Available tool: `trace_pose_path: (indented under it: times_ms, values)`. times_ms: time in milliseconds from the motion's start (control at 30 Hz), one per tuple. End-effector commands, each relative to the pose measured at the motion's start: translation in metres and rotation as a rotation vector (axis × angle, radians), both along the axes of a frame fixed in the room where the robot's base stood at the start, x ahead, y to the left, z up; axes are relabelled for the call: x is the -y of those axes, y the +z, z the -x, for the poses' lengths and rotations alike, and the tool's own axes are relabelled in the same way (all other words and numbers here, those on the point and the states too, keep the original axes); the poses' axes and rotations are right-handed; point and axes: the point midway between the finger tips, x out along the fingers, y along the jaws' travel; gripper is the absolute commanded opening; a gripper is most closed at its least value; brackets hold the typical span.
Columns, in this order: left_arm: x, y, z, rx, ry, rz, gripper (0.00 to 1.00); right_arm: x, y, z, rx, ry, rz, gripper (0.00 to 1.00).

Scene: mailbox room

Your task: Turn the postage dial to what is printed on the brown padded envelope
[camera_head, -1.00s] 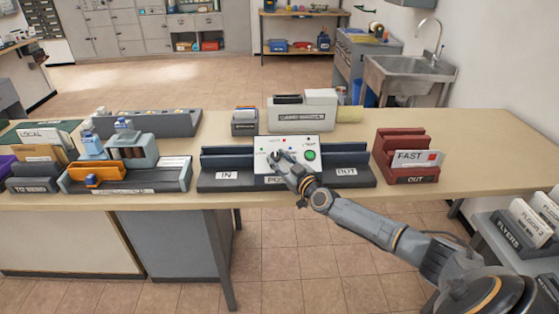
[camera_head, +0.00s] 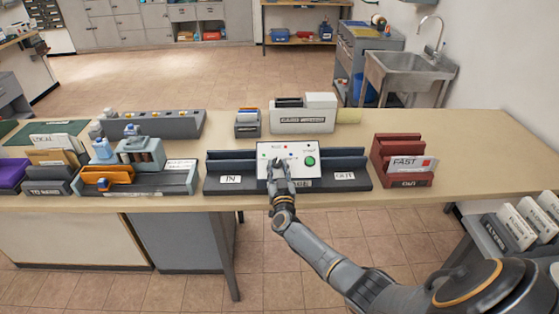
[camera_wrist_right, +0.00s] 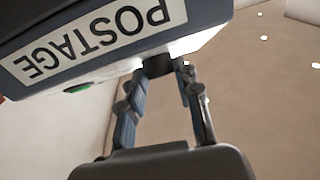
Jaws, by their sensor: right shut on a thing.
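The postage machine (camera_head: 290,171) is a white panel with a green button and coloured marks, set between the IN and OUT slots. My right gripper (camera_head: 279,168) reaches the left part of this panel. In the right wrist view, the fingertips of the gripper (camera_wrist_right: 167,75) are closed around the dark dial (camera_wrist_right: 158,64) beside the POSTAGE label (camera_wrist_right: 95,40). The dial's pointer and setting are hidden. A tan-brown envelope (camera_head: 52,157) stands in the rack at the left; its print is too small to read. My left gripper is not in view.
A white box (camera_head: 303,115) stands behind. The table's right end (camera_head: 490,150) is clear.

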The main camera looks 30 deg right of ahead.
Motion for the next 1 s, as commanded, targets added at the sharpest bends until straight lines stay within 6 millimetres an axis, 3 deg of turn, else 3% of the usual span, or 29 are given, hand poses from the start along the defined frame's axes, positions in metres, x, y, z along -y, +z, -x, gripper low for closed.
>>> trace_pose_path:
  times_ms: [500,1000]
  values:
    - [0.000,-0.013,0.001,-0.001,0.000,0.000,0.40,-0.009,-0.004,-0.006,0.118,-0.332,-0.200,0.01]
    - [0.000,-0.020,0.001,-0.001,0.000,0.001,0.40,-0.009,-0.001,-0.007,0.153,-0.432,-0.252,0.01]
